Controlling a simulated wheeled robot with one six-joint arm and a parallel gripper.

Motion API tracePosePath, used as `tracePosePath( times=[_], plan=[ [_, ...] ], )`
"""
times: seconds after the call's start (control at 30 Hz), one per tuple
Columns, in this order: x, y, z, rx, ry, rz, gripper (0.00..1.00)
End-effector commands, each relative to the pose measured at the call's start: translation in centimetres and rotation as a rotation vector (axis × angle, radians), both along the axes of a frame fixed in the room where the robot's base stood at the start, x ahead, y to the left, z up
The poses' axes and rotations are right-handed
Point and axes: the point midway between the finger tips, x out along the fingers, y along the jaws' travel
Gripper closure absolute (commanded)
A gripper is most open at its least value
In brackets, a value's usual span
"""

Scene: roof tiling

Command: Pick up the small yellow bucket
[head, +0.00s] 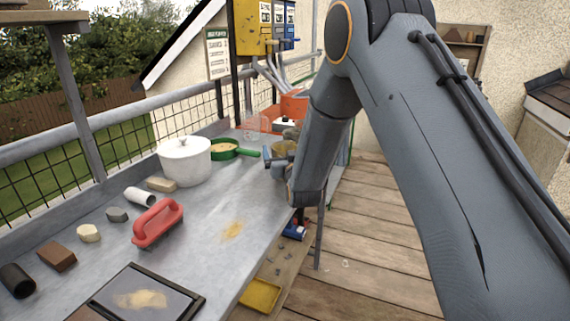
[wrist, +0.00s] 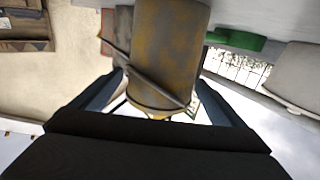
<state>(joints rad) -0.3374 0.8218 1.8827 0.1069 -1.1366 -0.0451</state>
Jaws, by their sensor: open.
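The small yellow bucket (wrist: 172,40) is worn, with grey patches on its yellow side and a thin dark handle slanting across it. In the wrist view it fills the space between the two fingers of my gripper (wrist: 160,82), which are spread apart on either side of it. In the head view the bucket (head: 284,146) stands on the far part of the grey bench, partly hidden by my gripper (head: 270,157) and arm. I cannot tell whether either finger touches it.
A green pan (head: 226,146) and a white lidded pot (head: 185,160) stand left of the bucket. A red-handled brush (head: 158,222) and several small blocks lie nearer on the bench (head: 205,210). The bench middle is mostly clear.

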Motion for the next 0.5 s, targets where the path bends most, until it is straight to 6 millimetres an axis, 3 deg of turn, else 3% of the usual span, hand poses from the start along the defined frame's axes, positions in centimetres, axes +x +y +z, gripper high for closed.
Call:
tracePosePath(
  times=[0.17,0.5],
  plan=[
    [0.01,0.00,-0.02,0.000,0.001,0.000,0.06],
    [-0.01,0.01,-0.01,0.000,0.001,0.000,0.62]
  ],
)
